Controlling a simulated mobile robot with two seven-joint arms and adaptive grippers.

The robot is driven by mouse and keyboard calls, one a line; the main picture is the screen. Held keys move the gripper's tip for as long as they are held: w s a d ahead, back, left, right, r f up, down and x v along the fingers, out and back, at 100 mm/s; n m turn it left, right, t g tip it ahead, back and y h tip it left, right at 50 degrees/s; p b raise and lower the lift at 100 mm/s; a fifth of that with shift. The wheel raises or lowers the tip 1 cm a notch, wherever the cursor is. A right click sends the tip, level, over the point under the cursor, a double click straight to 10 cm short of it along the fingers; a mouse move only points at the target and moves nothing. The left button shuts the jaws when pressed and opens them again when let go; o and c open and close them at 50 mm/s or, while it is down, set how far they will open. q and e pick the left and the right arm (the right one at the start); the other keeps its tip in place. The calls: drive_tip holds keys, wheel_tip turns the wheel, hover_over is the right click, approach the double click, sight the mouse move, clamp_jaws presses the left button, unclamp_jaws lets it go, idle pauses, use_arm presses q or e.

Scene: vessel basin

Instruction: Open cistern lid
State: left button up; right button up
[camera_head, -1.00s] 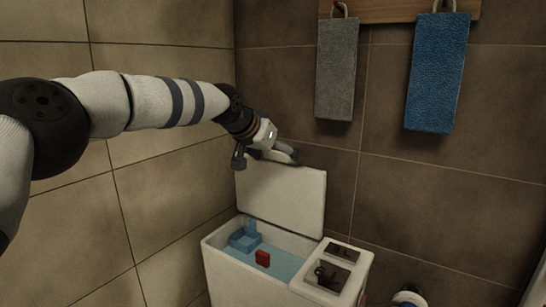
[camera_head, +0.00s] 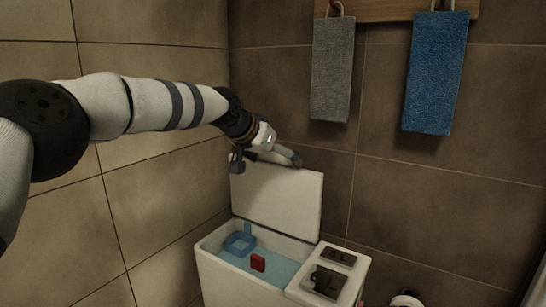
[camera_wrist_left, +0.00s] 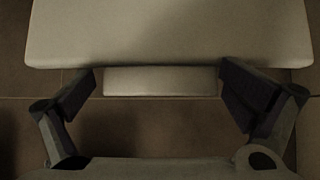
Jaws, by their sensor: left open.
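The white cistern (camera_head: 216,277) stands against the tiled walls, with blue water inside. Its white lid (camera_head: 276,199) is raised, standing near upright along the cistern's back side. The lid's flat face also fills the top of the left wrist view (camera_wrist_left: 170,30). My left gripper (camera_head: 268,160) is at the lid's top edge. In the left wrist view its two fingers (camera_wrist_left: 160,92) are spread wide, with a pale narrow strip between them and nothing clamped. I cannot tell whether a finger touches the lid. My right gripper is not in view.
In the water are a blue frame-shaped part (camera_head: 240,240) and a red block (camera_head: 258,262). A flat section with dark panels (camera_head: 329,279) is at the cistern's right. Grey (camera_head: 332,70) and blue (camera_head: 435,73) towels hang above right. A white round item (camera_head: 405,299) is low right.

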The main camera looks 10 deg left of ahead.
use_arm(q)
drive_tip(key=shift+d+f, duration=0.1)
drive_tip(key=shift+d, duration=0.05)
drive_tip(key=shift+s+r, duration=0.15)
drive_tip(key=shift+r, duration=0.05)
drive_tip(key=v, duration=1.1)
drive_tip(key=shift+s+a+r, duration=0.2)
drive_tip(key=shift+s, duration=0.1)
